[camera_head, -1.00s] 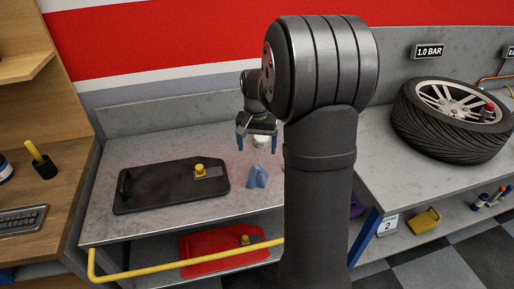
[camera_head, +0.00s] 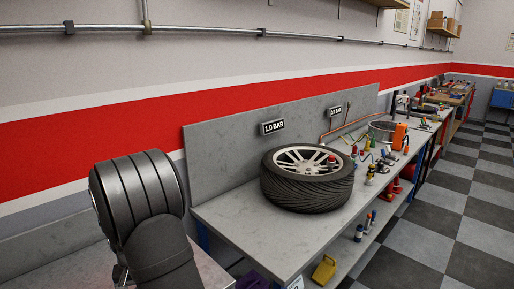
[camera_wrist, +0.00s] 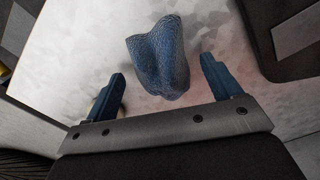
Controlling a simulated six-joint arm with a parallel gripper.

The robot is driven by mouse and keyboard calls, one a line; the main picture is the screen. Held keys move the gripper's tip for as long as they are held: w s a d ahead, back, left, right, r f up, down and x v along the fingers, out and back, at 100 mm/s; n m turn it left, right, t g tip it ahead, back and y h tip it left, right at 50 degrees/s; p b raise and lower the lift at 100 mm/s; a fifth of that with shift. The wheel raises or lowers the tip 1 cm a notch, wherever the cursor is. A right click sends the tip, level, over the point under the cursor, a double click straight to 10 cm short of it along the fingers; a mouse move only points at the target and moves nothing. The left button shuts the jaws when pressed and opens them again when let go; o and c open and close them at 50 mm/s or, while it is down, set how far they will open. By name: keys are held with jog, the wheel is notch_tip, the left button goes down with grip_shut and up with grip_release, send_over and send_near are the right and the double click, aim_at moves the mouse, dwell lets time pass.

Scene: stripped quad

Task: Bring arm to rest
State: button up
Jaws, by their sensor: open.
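In the wrist view my gripper (camera_wrist: 162,92) is open, its two blue fingers wide apart with nothing between the tips. A blue textured, folded cloth-like piece (camera_wrist: 160,60) stands on the pale grey bench top (camera_wrist: 85,40), just beyond the fingertips and apart from them. In the head view only the dark upper part of my arm shows at the lower left; my gripper and the blue piece are out of that view.
In the head view a tyre on a silver rim (camera_head: 308,178) lies on the grey bench (camera_head: 225,215). A yellow container (camera_head: 323,270) is on the shelf below. A dark flat object (camera_wrist: 285,35) is at the wrist view's upper right. Checkered floor (camera_head: 430,210) is open at right.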

jog(key=shift+r, duration=1.6)
